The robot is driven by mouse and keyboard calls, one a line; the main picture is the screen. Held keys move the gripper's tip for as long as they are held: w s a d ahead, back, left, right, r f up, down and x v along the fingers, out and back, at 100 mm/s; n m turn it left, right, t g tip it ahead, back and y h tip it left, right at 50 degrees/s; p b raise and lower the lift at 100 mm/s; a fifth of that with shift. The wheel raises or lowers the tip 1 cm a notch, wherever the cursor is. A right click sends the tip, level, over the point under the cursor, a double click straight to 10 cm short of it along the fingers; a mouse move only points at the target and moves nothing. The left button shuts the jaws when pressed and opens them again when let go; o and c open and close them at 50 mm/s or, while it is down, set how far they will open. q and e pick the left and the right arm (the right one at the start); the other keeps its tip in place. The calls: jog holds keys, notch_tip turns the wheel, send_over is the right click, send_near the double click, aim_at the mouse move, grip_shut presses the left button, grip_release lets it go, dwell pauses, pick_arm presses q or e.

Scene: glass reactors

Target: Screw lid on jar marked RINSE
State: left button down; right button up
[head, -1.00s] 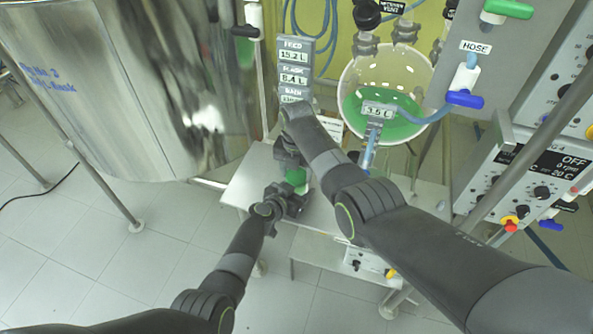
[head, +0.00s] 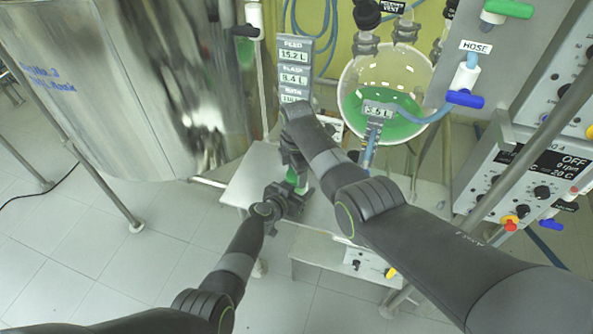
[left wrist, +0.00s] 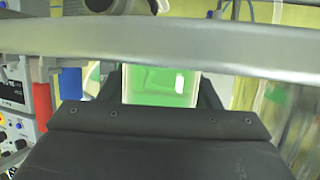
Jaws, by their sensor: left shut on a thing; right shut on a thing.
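A small jar with green contents (head: 292,177) stands above the front of the small table, between my two grippers. It also shows in the left wrist view as a clear jar with green liquid (left wrist: 160,86) between dark fingers. My left gripper (head: 294,194) is shut around the jar from the near side. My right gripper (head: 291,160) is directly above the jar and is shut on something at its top. The lid is hidden by the right gripper and arm, so I cannot see how it sits. No RINSE marking is readable on the jar.
A light table (head: 245,185) lies under the grippers. A large steel vessel (head: 130,80) is at left. A glass reactor with green liquid (head: 385,95) and a grey display post (head: 294,60) stand behind. Control units (head: 530,165) are at right. Open floor lies at lower left.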

jog(key=o, duration=1.1)
jog(key=shift+c, duration=0.2)
jog(key=shift+r, duration=2.25)
jog(key=shift+c, duration=0.4)
notch_tip(320, 180, up, 4)
jog(key=n, duration=0.5)
jog(key=shift+f, duration=0.25)
